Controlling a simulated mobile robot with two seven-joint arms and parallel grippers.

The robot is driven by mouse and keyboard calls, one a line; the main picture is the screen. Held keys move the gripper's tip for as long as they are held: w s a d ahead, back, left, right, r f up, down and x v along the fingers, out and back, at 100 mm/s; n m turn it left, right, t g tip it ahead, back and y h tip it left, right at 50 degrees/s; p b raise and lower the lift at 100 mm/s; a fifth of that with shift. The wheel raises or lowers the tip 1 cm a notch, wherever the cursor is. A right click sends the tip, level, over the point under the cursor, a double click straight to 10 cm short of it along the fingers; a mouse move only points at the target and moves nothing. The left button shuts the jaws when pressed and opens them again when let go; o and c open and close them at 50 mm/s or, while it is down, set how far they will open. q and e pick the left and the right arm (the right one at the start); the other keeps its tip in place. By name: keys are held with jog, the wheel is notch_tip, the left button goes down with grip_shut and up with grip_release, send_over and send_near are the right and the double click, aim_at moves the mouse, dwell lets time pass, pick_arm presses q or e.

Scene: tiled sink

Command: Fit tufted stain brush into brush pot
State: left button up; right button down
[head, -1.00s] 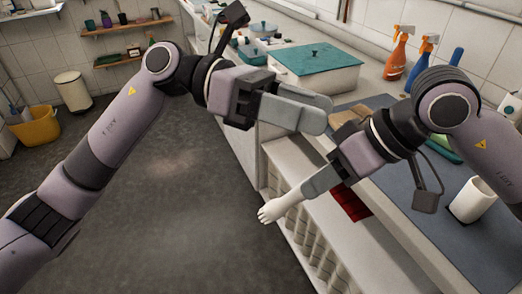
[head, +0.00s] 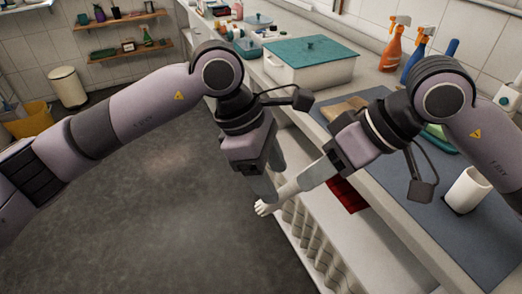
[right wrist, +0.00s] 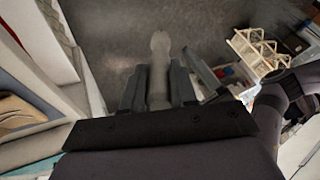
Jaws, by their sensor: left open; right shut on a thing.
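The tufted stain brush (head: 287,190) is white, and its pale tufted end points down and left, out past the counter's front edge. My right gripper (head: 311,180) is shut on it; in the right wrist view the brush (right wrist: 158,62) stands out between the two fingers. My left gripper (head: 268,184) is open, pointing down, right beside the brush near its tufted end. I cannot tell whether it touches the brush. The white brush pot (head: 468,190) stands upright on the blue-grey mat at the right, apart from both grippers; its inside is barely visible.
A white box with a teal lid (head: 310,62) stands farther back on the counter. Orange (head: 393,46) and blue (head: 417,52) spray bottles stand along the wall. A red cloth (head: 346,195) lies at the counter's front. The mat (head: 425,225) is clear left of the pot.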

aim_at(283, 196)
pick_arm(q)
jog(key=x, duration=0.6)
jog(key=shift+d, duration=0.1)
jog(key=c, duration=1.1)
pick_arm(e)
jog(key=c, duration=0.8)
grip_release()
